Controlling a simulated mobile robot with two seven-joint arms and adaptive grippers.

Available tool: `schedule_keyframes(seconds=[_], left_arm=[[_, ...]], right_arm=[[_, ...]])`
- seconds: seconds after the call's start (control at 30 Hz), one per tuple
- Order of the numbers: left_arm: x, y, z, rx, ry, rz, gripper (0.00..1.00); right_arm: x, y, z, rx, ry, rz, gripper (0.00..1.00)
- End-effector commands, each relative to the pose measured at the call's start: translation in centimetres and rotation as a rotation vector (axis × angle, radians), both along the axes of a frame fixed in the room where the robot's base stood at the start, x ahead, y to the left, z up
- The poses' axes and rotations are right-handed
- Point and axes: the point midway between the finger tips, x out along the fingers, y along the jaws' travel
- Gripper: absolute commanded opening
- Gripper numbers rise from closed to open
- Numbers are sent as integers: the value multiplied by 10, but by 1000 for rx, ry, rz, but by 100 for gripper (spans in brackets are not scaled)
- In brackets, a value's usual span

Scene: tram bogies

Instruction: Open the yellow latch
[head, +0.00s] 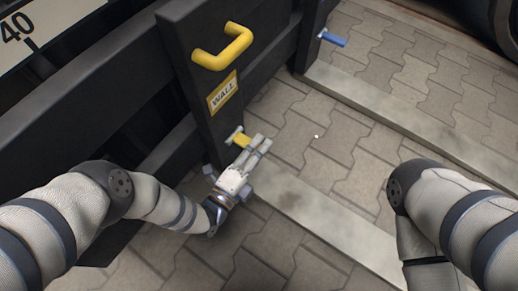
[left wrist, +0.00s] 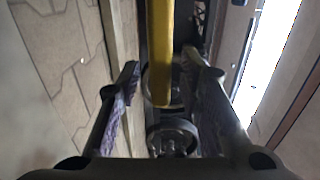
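The yellow latch (head: 241,139) is a short yellow handle low on the dark post, below the yellow WALL label. My left gripper (head: 261,142) is right beside it in the head view and partly covers it. In the left wrist view the yellow latch (left wrist: 160,45) shows as a long bar running down between the two fingers of my left gripper (left wrist: 163,75). The fingers stand apart with gaps on both sides of the bar, so no grip on it shows. My right gripper is out of view; only my right arm shows.
A yellow pull handle (head: 222,47) sits higher on the post, above the WALL label (head: 223,93). A blue latch (head: 333,39) is on another post farther back. Dark horizontal beams run to the left. Paved floor (head: 320,140) with pale kerb strips lies open to the right.

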Motion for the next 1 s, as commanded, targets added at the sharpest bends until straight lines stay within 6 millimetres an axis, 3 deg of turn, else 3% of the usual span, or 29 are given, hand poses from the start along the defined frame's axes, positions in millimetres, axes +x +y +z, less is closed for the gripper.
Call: schedule_keyframes(seconds=[0.17, 0.3, 0.33, 0.73, 1.0], left_arm=[[0, 0, 1, 0, 0, 0, 33], [0, 0, 0, 0, 0, 0, 2], [0, 0, 0, 0, 0, 0, 0], [0, 0, 4, -23, 16, -1, 0], [2, 1, 18, -151, 107, -1, 0]], right_arm=[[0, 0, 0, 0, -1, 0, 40], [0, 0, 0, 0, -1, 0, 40], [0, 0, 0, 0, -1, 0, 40], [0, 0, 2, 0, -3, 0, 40], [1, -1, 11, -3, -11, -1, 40]])
